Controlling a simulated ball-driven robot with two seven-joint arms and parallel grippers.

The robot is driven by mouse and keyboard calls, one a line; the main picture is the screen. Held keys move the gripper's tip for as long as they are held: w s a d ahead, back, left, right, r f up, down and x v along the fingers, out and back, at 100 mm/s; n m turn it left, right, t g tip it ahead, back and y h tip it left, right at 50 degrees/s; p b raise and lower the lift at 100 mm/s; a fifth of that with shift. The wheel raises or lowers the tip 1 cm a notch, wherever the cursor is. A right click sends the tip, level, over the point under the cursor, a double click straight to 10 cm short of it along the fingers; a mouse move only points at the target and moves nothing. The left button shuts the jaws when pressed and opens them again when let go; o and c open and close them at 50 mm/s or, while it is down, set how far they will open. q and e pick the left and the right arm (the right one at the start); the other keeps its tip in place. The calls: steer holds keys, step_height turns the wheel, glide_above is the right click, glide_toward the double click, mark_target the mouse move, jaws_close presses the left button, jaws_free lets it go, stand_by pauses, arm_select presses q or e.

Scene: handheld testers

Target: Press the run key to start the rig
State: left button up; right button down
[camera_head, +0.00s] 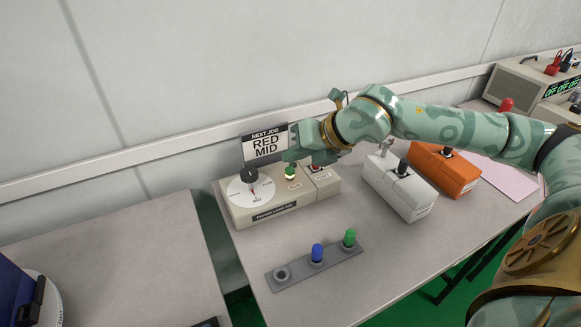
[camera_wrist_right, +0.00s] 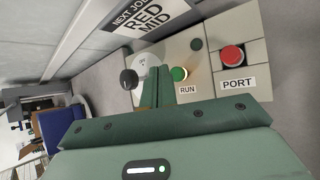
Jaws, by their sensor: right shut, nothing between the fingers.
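The cream rig (camera_head: 285,208) stands on the table against the back wall. Its green run key (camera_head: 290,173) shows just below my right fingertips; in the wrist view the key (camera_wrist_right: 179,74) sits above the RUN label, beside the fingertips. My right gripper (camera_head: 290,157) is shut and empty, its fingers pointing at the rig's top. In the wrist view the closed fingers (camera_wrist_right: 158,78) lie between the key and the black dial knob (camera_wrist_right: 129,79). I cannot tell whether they touch the rig. A red cap (camera_wrist_right: 232,54) sits at PORT. My left gripper is not in view.
A card (camera_head: 266,145) behind the rig reads NEXT JOB RED MID. In front, a grey rack (camera_head: 298,272) holds a blue cap (camera_head: 317,253) and a green cap (camera_head: 349,238), with one empty seat. White (camera_head: 400,187) and orange (camera_head: 443,170) boxes stand to the right.

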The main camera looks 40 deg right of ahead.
arm_select(q)
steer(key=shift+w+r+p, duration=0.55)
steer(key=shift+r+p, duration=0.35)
steer(key=shift+p, duration=0.15)
arm_select(e)
step_height(320, 180, up, 6)
